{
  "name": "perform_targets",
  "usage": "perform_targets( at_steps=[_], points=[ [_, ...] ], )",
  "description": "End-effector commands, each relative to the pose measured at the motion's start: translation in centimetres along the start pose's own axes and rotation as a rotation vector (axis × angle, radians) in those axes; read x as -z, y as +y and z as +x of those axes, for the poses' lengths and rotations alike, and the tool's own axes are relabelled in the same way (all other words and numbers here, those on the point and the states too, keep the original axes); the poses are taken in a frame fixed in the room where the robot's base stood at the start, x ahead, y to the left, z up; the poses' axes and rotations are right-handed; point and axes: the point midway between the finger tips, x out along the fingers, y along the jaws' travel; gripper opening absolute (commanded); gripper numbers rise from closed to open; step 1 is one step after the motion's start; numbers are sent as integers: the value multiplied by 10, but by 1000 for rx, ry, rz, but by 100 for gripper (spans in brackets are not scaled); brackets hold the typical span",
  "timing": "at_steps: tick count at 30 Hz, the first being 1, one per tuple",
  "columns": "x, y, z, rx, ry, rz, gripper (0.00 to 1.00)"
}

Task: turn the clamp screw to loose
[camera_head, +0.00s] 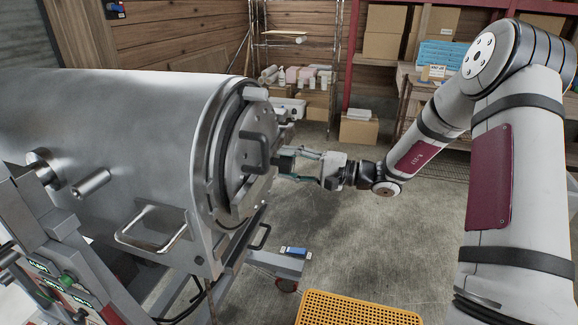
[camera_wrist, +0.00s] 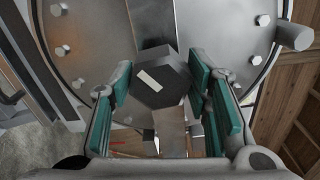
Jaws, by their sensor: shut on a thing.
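The clamp screw (camera_wrist: 158,78) shows in the wrist view as a dark hexagonal head with a pale mark on its face. It sits in front of the round metal door (camera_wrist: 100,40) of the machine. My gripper (camera_wrist: 163,92) has its green-padded fingers on either side of the hexagonal head and is shut on it. In the head view my gripper (camera_head: 298,165) reaches from the right to the door (camera_head: 258,140) at the end of the big steel drum (camera_head: 130,130). The screw is too small and partly hidden there to tell its details.
A yellow perforated crate (camera_head: 355,308) stands on the floor at front right. A steel loop handle (camera_head: 152,228) sticks out from the drum's lower side. Shelves with cardboard boxes (camera_head: 385,45) line the back. The concrete floor (camera_head: 340,240) below my arm is mostly clear.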

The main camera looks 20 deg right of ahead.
Motion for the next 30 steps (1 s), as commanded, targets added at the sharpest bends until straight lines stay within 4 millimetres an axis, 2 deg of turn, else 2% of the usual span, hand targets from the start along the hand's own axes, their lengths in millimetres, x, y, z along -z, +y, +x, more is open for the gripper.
perform_targets(
  at_steps=[15, 30],
  points=[
    [0, 2, 0, -2, -2, -413, 16],
    [-1, 2, 0, -3, -2, -544, 16]
  ],
)
